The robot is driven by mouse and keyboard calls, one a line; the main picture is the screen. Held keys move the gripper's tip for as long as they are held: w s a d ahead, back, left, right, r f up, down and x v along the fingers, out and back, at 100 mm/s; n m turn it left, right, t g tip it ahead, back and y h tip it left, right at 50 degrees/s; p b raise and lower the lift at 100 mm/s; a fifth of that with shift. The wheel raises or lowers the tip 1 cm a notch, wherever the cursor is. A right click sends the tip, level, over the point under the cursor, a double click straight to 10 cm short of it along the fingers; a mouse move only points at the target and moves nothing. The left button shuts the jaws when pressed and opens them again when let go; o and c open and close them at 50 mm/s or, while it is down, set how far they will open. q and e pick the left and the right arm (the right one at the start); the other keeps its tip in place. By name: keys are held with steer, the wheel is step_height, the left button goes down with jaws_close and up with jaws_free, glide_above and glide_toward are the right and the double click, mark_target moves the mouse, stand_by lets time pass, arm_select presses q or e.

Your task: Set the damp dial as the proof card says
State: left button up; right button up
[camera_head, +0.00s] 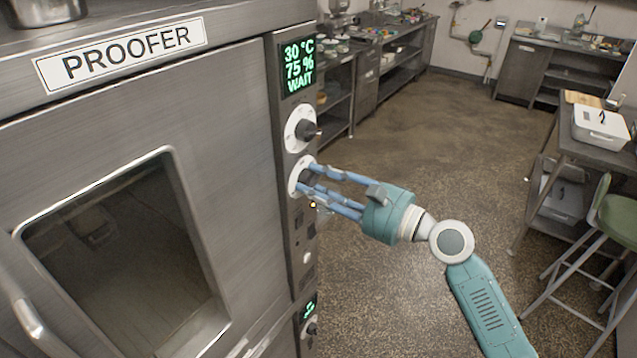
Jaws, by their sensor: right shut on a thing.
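The proofer (120,62) is a steel cabinet with a dark window at the left. Its display (299,66) reads 30 °C, 75 %, WAIT in green. Below it on the control panel is an upper dark dial (307,130) on a white disc, free of any gripper. A lower dial on a white disc (295,177) is under it, and my right gripper (309,181) is shut on its knob, which the fingers mostly hide. I cannot read the marks on either disc. The proof card does not show. My left gripper is not in view.
A second small display (308,307) and knob (311,328) sit lower on the panel. A table with a white box (600,127) and a green stool (615,215) stand at the right. Steel counters (368,70) line the back. The speckled floor (420,120) between is clear.

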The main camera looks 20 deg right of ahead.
steer(key=shift+a+f, duration=0.1)
steer(key=o, duration=1.1)
steer(key=shift+o, duration=0.3)
steer(key=shift+s+d, duration=0.3)
steer(key=shift+s, duration=0.05)
steer(key=v, duration=1.1)
